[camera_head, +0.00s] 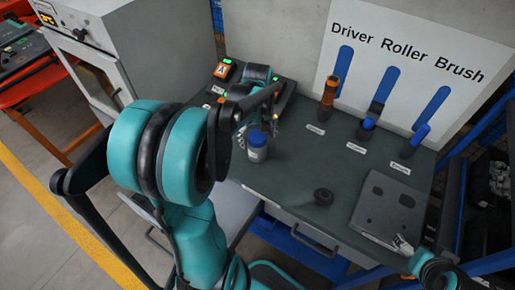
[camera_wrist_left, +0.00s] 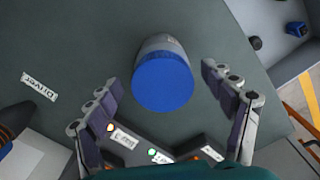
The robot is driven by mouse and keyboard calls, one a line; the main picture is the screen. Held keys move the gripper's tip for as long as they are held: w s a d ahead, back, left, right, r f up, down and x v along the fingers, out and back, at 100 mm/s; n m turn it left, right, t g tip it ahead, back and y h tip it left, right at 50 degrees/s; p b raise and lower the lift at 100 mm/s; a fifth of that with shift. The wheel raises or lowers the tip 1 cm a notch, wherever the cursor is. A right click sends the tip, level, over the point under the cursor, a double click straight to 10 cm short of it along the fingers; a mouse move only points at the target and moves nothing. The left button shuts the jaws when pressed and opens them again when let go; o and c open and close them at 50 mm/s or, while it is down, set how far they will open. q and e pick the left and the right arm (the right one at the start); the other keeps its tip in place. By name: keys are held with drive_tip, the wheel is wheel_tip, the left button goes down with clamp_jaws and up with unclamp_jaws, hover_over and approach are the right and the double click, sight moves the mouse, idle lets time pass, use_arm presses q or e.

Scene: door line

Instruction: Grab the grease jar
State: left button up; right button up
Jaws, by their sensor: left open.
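The grease jar (camera_head: 257,150) is a pale cylinder with a blue lid, upright on the dark grey worktop (camera_head: 290,165). In the left wrist view, the jar (camera_wrist_left: 163,78) shows its blue lid between the two spread fingers. My left gripper (camera_head: 257,128) is open at the jar, with fingers on either side of it in the wrist view (camera_wrist_left: 160,77). Gaps show between the fingers and the jar there. My left arm covers part of the worktop in the head view. My right gripper (camera_head: 402,244) shows only in part at lower right, and its jaws are unclear.
A board (camera_head: 400,60) labelled Driver, Roller, Brush stands behind the worktop. An orange-handled tool (camera_head: 328,95) and blue tools stand before it. A lit device (camera_head: 223,70) is behind the jar.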

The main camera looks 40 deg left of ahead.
use_arm(q)
drive_tip(key=f, duration=0.1)
drive_tip(key=f+b, duration=0.1)
drive_tip(key=f, duration=0.1)
drive_tip(key=shift+s+d+f, duration=0.1)
drive_tip(key=shift+s, duration=0.15)
drive_tip(key=shift+f+b, duration=0.35)
drive_tip(key=shift+f, duration=0.1)
drive_tip(key=shift+r, duration=0.1)
drive_tip(key=shift+c, duration=1.1)
drive_tip(key=c, duration=1.3)
